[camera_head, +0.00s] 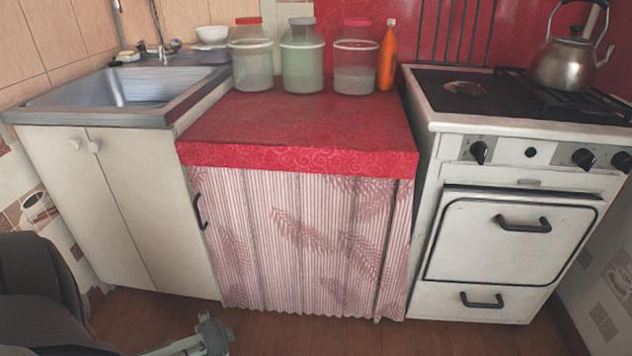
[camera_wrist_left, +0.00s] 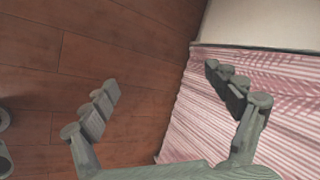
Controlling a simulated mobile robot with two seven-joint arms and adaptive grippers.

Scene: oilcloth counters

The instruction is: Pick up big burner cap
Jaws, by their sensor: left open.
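The big burner cap (camera_head: 464,89) looks like a dark round disc on the black top of the white stove (camera_head: 520,237), at the left side of the cooktop. My left gripper (camera_wrist_left: 168,85) is open and empty in the left wrist view, its fingers wide apart above the wooden floor and beside the striped curtain. In the head view part of my left gripper (camera_head: 207,335) shows low at the bottom edge, far below and left of the stove. My right gripper is not in view.
A red oilcloth counter (camera_head: 300,125) stands between the sink (camera_head: 120,88) and the stove. Several jars and an orange bottle (camera_head: 387,58) line its back. A kettle (camera_head: 565,65) sits on the stove's grate at the right. The counter's front area is clear.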

